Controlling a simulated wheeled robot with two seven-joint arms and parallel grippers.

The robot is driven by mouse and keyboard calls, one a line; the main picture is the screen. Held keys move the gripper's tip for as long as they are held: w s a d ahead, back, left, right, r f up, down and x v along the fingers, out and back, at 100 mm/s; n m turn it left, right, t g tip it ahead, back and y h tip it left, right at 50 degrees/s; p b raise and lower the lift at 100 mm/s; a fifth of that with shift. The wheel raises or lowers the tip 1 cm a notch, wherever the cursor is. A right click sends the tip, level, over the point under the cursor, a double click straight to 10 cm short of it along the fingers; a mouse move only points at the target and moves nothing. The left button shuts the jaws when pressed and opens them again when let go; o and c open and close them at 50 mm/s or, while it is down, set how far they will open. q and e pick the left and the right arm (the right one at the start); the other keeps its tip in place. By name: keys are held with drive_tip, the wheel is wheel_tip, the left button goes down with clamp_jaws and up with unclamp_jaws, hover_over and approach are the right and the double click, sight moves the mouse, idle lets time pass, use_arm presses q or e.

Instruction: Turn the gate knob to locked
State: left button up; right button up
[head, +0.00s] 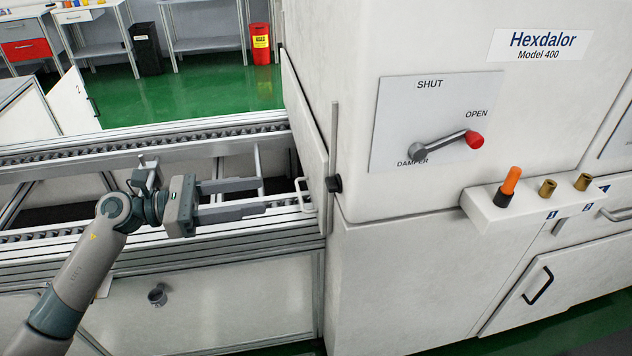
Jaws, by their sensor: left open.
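A black knob (334,184) sits at the right edge of the pale gate panel (306,140), where the panel meets the white machine. I cannot read any lock marking on it, so its setting cannot be told. A white handle (303,196) is on the gate panel, left of the knob. My left gripper (262,196) reaches in from the left over the conveyor. Its fingers are apart, point right towards the handle and knob, and hold nothing. It looks clear of both. My right gripper is not in view.
The white machine (400,260) fills the right side. It carries a damper lever with a red tip (474,139) by OPEN, and a small shelf (480,213) with an orange-handled tool and two brass pieces. Conveyor rails (150,140) run across the left.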

use_arm(q)
drive_tip(key=p, duration=0.3)
approach(327, 185)
drive_tip(key=d, duration=0.2)
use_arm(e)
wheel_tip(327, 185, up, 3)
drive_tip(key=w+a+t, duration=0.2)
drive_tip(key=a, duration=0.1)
use_arm(q)
drive_tip(key=x, duration=0.2)
drive_tip(key=p+x, duration=0.1)
drive_tip(key=x, duration=0.2)
drive_tip(key=shift+w+a+f, duration=0.1)
drive_tip(key=shift+w+a, duration=0.05)
drive_tip(key=shift+w, duration=0.25)
drive_tip(key=shift+w+d, duration=0.15)
drive_tip(key=shift+d, duration=0.35)
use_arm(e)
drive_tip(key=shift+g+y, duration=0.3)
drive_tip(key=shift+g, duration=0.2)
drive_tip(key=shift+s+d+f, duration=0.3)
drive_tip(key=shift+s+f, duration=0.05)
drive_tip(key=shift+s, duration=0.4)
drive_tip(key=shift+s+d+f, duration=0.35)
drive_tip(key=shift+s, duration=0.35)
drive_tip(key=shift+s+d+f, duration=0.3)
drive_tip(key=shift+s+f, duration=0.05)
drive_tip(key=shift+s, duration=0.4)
